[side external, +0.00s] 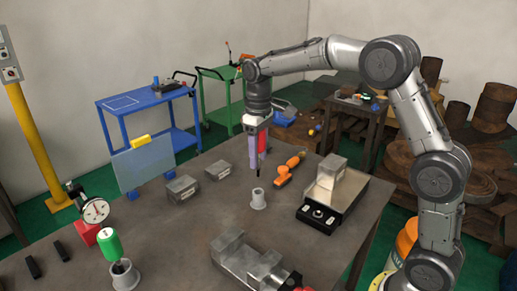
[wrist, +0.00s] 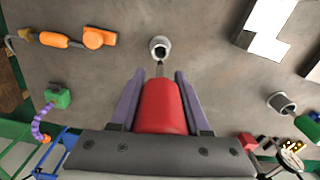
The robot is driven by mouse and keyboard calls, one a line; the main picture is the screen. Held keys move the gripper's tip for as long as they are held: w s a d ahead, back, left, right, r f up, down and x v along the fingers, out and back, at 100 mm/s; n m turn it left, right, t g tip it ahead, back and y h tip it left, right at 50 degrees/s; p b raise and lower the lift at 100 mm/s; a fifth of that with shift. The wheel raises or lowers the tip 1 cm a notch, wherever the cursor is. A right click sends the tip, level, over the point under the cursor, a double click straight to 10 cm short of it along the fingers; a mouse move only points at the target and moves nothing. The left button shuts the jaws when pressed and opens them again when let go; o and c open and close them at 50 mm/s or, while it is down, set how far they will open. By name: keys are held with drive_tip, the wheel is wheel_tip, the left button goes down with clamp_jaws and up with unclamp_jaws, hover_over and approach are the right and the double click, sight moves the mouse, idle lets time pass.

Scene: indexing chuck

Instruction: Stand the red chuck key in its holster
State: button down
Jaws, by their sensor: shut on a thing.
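The red chuck key (wrist: 163,105) is held between the purple fingers of my gripper (wrist: 160,100), with its dark shaft pointing toward a small grey cup-shaped holster (wrist: 160,47). In the side view my gripper (side external: 257,155) points down and the red key (side external: 262,143) is partly hidden by a finger. The grey holster (side external: 258,199) stands on the table below the key, apart from it, with its mouth open and empty. A green-handled key (side external: 109,244) stands in another grey holster (side external: 123,275) at the front left.
An orange tool (side external: 290,169) lies just right of the empty holster. A black-fronted fixture with a metal block (side external: 329,196) is farther right. Grey blocks (side external: 182,189) lie to the left, a metal vise-like fixture (side external: 245,262) in front, and a dial gauge (side external: 96,211) at far left.

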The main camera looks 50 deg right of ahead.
sight(259, 140)
drive_tip(key=shift+f, duration=1.95)
drive_tip(key=shift+f, duration=2.9)
drive_tip(key=shift+c, duration=1.5)
unclamp_jaws()
wheel_tip(259, 140, up, 13)
drive_tip(key=shift+r, duration=0.4)
